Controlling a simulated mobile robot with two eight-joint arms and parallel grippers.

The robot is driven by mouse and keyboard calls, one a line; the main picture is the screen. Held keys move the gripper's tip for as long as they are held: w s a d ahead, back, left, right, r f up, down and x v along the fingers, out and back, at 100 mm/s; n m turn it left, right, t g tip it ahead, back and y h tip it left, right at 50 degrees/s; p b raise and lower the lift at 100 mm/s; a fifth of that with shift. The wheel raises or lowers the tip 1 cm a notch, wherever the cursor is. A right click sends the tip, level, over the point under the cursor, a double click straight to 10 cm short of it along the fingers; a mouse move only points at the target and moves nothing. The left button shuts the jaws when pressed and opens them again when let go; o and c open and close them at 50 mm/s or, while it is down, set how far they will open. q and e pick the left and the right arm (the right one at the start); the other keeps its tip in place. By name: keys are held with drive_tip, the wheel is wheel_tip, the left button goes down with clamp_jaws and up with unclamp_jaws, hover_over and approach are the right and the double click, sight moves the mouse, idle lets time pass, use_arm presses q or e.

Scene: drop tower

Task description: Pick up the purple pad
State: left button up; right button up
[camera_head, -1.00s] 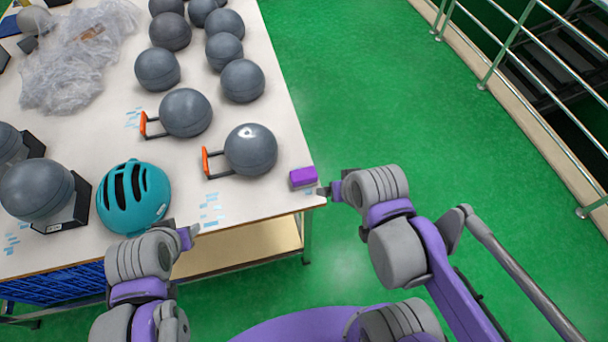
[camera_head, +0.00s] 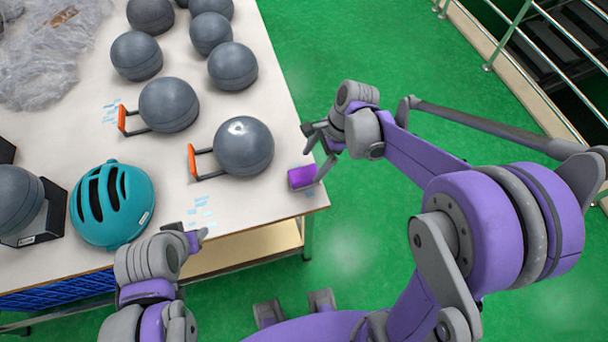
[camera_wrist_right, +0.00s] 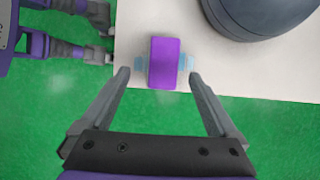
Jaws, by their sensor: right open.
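The purple pad (camera_head: 302,177) is a small block near the right edge of the white table (camera_head: 262,200), close to its front right corner. In the right wrist view the pad (camera_wrist_right: 164,62) lies between the two fingertips of my right gripper (camera_wrist_right: 160,72), with a gap on each side. My right gripper (camera_head: 318,158) is open and empty, at the pad from the table's right side. My left gripper (camera_head: 196,237) is by the table's front edge, away from the pad; its jaws are too small to read.
A grey ball (camera_head: 243,146) with an orange-ended handle sits behind and left of the pad. A teal helmet (camera_head: 112,205) and several more grey balls stand on the table. Open green floor (camera_head: 340,40) lies to the right, bounded by a railing (camera_head: 510,35).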

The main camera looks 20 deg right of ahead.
sight(304, 173)
drive_tip(key=x, duration=0.7)
drive_tip(key=shift+w+f, duration=0.1)
drive_tip(key=shift+w, duration=0.3)
drive_tip(key=shift+d, duration=0.1)
drive_tip(key=c, duration=1.5)
wheel_tip(304, 173, up, 10)
drive_tip(key=shift+r+p, duration=0.1)
drive_tip(key=shift+p, duration=0.25)
drive_tip(key=o, duration=0.8)
drive_tip(key=c, duration=0.6)
drive_tip(key=shift+s, duration=0.2)
